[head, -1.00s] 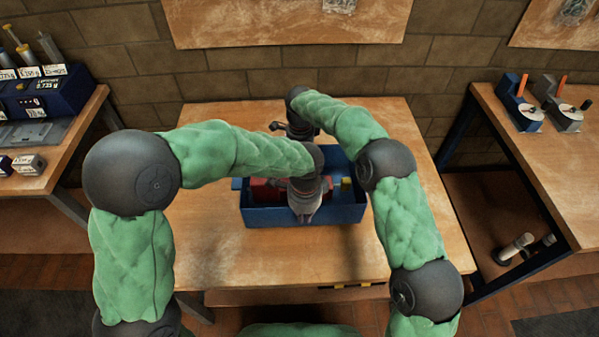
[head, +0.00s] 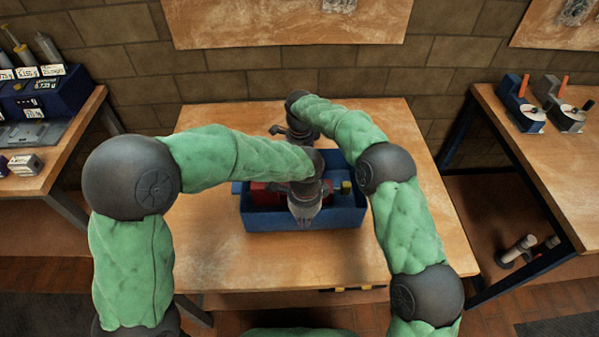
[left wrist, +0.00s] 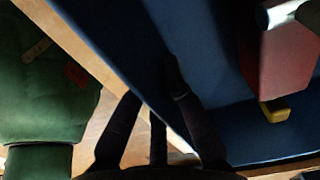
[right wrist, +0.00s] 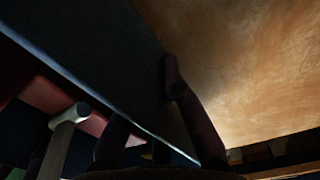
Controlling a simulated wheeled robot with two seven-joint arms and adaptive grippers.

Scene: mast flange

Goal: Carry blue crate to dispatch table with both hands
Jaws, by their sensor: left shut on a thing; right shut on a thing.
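The blue crate (head: 330,219) is on or just above the wooden table in the middle of the head view; I cannot tell which. My left gripper (head: 305,212) is shut on its near wall, which also shows in the left wrist view (left wrist: 120,40). My right gripper (head: 277,129) is at the crate's far side, shut on the far wall, seen in the right wrist view (right wrist: 100,50). Inside the crate are a red object (head: 262,194) and a small yellow-topped item (head: 346,187). My left forearm hides part of the crate.
The wooden table (head: 220,265) has bare room around the crate. A bench (head: 50,165) with a blue device and labelled boxes stands at the left. Another table (head: 560,180) at the right holds two small devices with orange sticks. A brick wall stands behind.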

